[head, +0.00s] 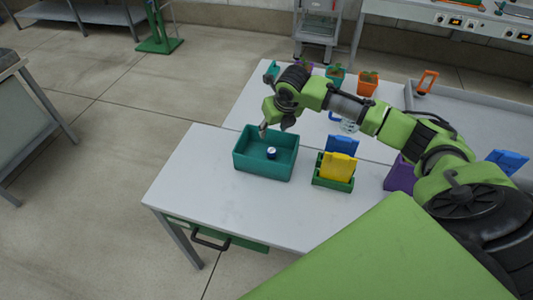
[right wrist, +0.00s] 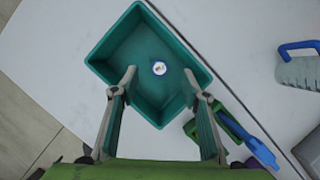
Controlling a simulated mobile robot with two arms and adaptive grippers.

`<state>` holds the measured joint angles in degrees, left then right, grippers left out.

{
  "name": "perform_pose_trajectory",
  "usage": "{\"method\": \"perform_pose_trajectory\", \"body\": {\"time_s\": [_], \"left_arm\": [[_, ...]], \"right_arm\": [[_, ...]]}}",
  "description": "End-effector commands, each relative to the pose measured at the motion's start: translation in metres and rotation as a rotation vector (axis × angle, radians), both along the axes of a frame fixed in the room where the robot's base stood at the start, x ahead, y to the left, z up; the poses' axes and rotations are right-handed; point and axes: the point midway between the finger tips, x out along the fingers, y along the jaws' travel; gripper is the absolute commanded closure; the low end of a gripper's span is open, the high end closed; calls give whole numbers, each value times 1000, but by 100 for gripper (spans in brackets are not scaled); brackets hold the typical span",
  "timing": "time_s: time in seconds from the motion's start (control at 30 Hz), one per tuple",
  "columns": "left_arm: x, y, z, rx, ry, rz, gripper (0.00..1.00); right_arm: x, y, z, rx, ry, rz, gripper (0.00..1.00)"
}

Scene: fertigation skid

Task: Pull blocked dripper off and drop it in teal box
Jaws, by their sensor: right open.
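The teal box (head: 240,163) stands open-topped on the white table, left of centre in the head view. A small round dripper (head: 271,152), dark blue with a pale top, lies on its floor. In the right wrist view, the dripper (right wrist: 159,68) shows in the teal box (right wrist: 101,42) beyond and between my fingertips. My right gripper (head: 275,127) is over the back part of the box, fingers pointing down, open and empty. I cannot tell whether this dripper is the blocked one. My left gripper is not in view.
Right of the box, a green holder (head: 333,184) carries yellow (head: 338,166) and blue (head: 342,145) pieces. A clear jug (head: 347,125) and purple container (head: 400,176) stand nearby. Potted plants (head: 367,85) are at the back. The table's front left is clear.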

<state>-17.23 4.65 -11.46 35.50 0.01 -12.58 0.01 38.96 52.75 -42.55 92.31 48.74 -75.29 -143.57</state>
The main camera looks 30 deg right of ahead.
Motion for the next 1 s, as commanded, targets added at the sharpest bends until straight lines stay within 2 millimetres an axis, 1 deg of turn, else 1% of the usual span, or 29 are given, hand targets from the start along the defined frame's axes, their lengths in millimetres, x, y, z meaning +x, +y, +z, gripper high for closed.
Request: {"method": "perform_pose_trajectory", "body": {"time_s": [0.03,0.1,0.2,0.33,0.5,1.0], "left_arm": [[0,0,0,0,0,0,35],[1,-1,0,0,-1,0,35],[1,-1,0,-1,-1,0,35],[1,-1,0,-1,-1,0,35],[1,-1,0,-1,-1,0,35],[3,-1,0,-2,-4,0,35]], "right_arm": [[-4,0,12,-2,-3,1,58],[-9,1,25,-2,-3,1,58],[-16,2,40,-1,-2,1,58],[-21,3,53,0,0,0,58],[-24,4,58,1,0,0,58],[-24,4,58,0,1,0,58]]}}
